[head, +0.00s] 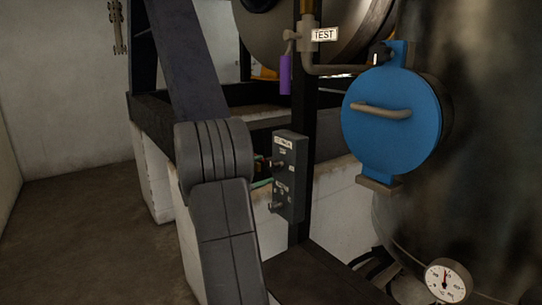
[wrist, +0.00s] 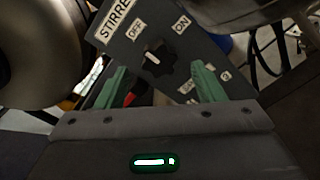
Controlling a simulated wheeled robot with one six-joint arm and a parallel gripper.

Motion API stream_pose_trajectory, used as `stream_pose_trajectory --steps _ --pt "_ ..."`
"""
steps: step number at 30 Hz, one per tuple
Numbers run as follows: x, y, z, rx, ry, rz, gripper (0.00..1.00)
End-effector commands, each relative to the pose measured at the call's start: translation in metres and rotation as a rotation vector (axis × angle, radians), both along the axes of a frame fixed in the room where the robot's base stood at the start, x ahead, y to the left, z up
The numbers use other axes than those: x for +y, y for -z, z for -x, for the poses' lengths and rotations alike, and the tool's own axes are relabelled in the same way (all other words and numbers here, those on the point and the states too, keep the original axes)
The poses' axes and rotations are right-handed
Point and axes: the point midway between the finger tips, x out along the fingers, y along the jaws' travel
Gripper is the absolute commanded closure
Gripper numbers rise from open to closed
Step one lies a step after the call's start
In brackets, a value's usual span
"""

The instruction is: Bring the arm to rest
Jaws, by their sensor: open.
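In the wrist view the dark panel of the box (wrist: 122,52) lies just beyond the fingers, with a STIRRER label and OFF and ON marks. A black knob (wrist: 158,64) on it sits between and beyond the fingertips, apart from them; its white mark seems to lean towards OFF. In the head view my joint mostly hides the gripper.
A blue round hatch (head: 390,122) with a handle is on the dark vessel at right. A pipe with a TEST tag (head: 324,35) and purple lever (head: 285,74) hangs above the box. A gauge (head: 448,281) is low at right. Open floor (head: 80,225) lies at left.

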Motion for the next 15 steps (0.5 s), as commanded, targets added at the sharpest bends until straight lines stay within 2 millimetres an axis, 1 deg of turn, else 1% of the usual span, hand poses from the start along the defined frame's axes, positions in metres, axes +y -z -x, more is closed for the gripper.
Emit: stream_pose_trajectory --steps 1,3,7,12,15 --pt "-0.009 -0.002 -0.006 -0.001 0.004 0.001 0.38" --pt "-0.019 -0.002 -0.012 -0.001 0.004 0.0 0.38" --pt "-0.032 -0.001 -0.023 -0.001 0.002 0.0 0.38" --pt "-0.04 -0.001 -0.029 -0.002 0.001 -0.001 0.38" --pt "-0.04 0.0 -0.029 -0.009 0.0 -0.005 0.38"
